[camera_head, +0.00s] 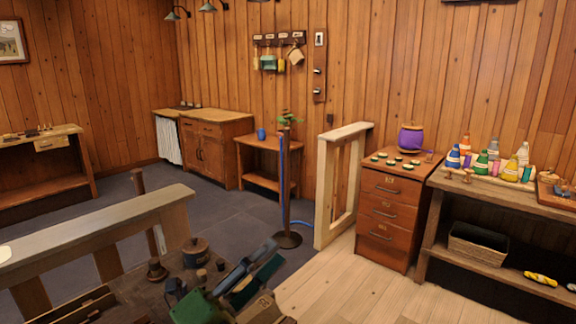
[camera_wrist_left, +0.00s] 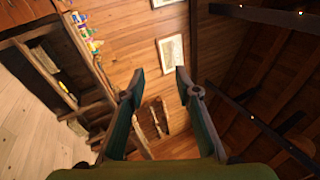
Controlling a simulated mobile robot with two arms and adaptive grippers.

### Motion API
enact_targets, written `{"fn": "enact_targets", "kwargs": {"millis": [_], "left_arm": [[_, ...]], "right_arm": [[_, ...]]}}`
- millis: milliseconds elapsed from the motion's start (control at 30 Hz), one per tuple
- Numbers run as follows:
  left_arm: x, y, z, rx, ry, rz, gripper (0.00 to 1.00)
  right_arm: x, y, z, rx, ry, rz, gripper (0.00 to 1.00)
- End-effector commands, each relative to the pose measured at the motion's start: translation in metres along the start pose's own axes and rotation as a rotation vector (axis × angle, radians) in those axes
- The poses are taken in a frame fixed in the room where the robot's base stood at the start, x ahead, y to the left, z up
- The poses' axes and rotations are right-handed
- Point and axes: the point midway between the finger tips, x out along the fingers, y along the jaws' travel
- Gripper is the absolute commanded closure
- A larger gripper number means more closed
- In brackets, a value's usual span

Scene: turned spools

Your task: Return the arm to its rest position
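My left gripper (camera_head: 274,251) is in the lower middle of the head view, its dark fingers pointing up and to the right. In the left wrist view my left gripper (camera_wrist_left: 160,72) shows two spread fingers with empty space between them. It is tilted toward the wood-panelled wall and the dark ceiling, and nothing is touching its fingertips. My right gripper is in neither view.
A dark bench with a lidded pot (camera_head: 195,253) lies beside my left gripper in the picture. A pale railing (camera_head: 95,232) is left, a wooden gate (camera_head: 340,185) behind. A drawer cabinet (camera_head: 388,222) and bottle-laden bench (camera_head: 480,212) stand right. Pale floor between is clear.

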Motion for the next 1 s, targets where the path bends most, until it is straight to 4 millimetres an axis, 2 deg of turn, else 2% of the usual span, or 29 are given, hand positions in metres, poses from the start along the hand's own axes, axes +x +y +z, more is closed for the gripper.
{"fn": "enact_targets", "kwargs": {"millis": [100, 167, 200, 267, 300, 367, 400, 467, 500, 600, 800, 1000], "left_arm": [[-0.033, 0.012, 0.05, -0.259, -0.322, -0.006, 0.7], [-0.059, 0.028, 0.072, -0.388, -0.485, 0.013, 0.7], [-0.08, 0.043, 0.083, -0.475, -0.593, 0.033, 0.7], [-0.114, 0.068, 0.095, -0.602, -0.755, 0.075, 0.7], [-0.139, 0.086, 0.097, -0.685, -0.858, 0.109, 0.7], [-0.177, 0.113, 0.094, -0.8, -1.003, 0.169, 0.7], [-0.202, 0.13, 0.087, -0.872, -1.094, 0.214, 0.7], [-0.238, 0.153, 0.071, -0.974, -1.221, 0.286, 0.7], [-0.261, 0.166, 0.058, -1.037, -1.298, 0.335, 0.7], [-0.309, 0.189, 0.021, -1.167, -1.458, 0.457, 0.7], [-0.374, 0.206, -0.048, -1.336, -1.666, 0.663, 0.7], [-0.417, 0.203, -0.11, -1.456, -1.807, 0.848, 0.7]], "right_arm": [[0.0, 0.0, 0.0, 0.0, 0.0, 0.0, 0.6], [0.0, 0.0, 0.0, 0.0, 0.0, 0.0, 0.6], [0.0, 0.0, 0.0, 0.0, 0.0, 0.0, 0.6], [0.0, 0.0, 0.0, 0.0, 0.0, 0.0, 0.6], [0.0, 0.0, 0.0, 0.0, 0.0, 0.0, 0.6], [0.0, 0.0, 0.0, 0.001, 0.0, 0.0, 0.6], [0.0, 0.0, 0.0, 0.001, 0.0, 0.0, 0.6], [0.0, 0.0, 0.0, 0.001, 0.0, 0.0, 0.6], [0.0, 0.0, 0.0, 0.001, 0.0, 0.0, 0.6], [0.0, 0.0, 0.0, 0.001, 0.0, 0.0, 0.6], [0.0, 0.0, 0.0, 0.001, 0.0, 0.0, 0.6], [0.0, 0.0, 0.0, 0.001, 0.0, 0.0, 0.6]]}}
